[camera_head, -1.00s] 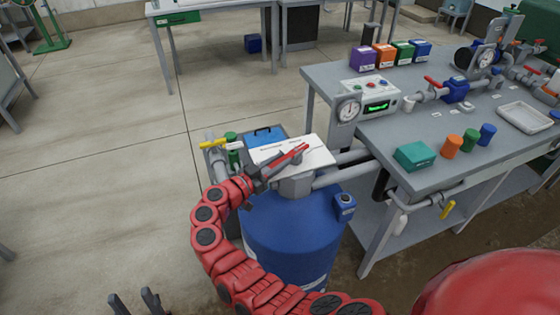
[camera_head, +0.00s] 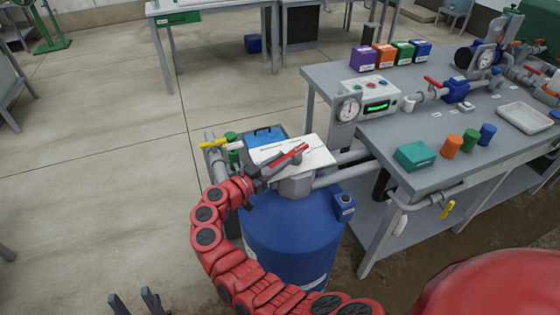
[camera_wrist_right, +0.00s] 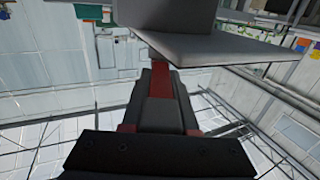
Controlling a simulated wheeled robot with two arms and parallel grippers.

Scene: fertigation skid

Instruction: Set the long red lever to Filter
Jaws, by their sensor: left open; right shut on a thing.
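The long red lever (camera_head: 292,155) lies across the white label plate (camera_head: 318,153) on top of the blue tank (camera_head: 295,235). It slants from upper right down to lower left, where its end enters my right gripper (camera_head: 262,178). That gripper is shut on the lever. In the right wrist view, the red lever (camera_wrist_right: 161,82) runs into the dark jaws, which hide part of it. The plate's lettering is too small to read. My left gripper (camera_head: 135,301) is open and empty over the floor at the bottom left, away from the tank.
A valve with a yellow handle (camera_head: 213,143) and a blue box (camera_head: 265,137) stand close behind my right gripper. Grey pipe (camera_head: 342,172) links the tank to the grey bench (camera_head: 450,150) at right.

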